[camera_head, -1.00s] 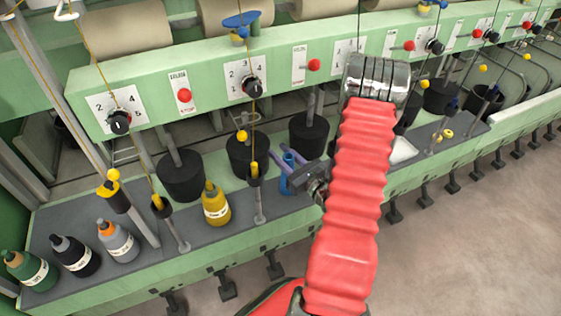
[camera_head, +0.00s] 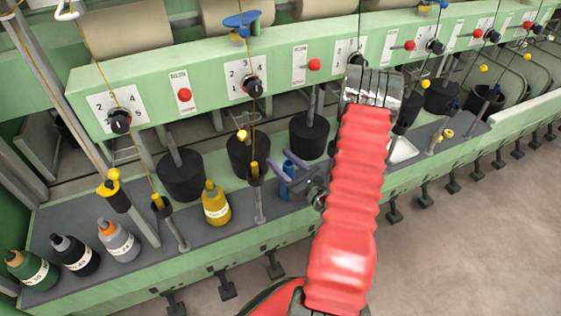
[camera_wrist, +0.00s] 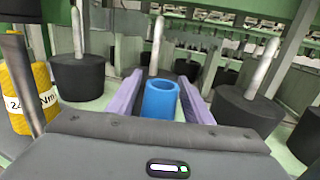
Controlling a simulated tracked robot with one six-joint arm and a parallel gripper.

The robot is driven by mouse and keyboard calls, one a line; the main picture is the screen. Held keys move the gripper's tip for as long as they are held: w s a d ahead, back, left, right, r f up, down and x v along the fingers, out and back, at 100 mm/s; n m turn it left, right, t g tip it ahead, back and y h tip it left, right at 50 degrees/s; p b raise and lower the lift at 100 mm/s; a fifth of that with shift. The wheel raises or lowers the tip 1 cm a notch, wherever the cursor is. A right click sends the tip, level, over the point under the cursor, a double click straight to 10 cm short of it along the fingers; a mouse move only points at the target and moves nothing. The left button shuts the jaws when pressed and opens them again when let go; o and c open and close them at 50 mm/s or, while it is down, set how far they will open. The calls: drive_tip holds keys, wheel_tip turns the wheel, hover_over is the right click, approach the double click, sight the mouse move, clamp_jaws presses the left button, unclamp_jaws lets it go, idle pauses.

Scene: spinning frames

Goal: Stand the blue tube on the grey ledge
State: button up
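The blue tube (camera_head: 286,186) stands upright on the grey ledge (camera_head: 240,212), to the right of the yellow bobbin. In the wrist view the tube (camera_wrist: 161,103) shows its open top between my two purple fingers. My gripper (camera_head: 277,158) is open around the tube. A narrow gap shows on both sides between the tube and the fingers in the wrist view (camera_wrist: 162,82). The tube's lower end is hidden by my gripper's body in the wrist view, and a finger covers part of it in the head view.
The yellow bobbin (camera_head: 216,204) and a thin metal post (camera_head: 260,205) stand left of the tube. Black cylinders (camera_head: 310,136) stand behind it. Green, black and grey bobbins (camera_head: 118,240) line the ledge's left end. Clear floor (camera_head: 460,230) lies in front of the machine.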

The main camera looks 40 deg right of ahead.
drive_tip(key=shift+o, duration=0.2)
drive_tip(key=s, duration=1.2)
drive_tip(key=shift+f, duration=0.15)
drive_tip(key=shift+a, duration=0.1)
idle(0.9)
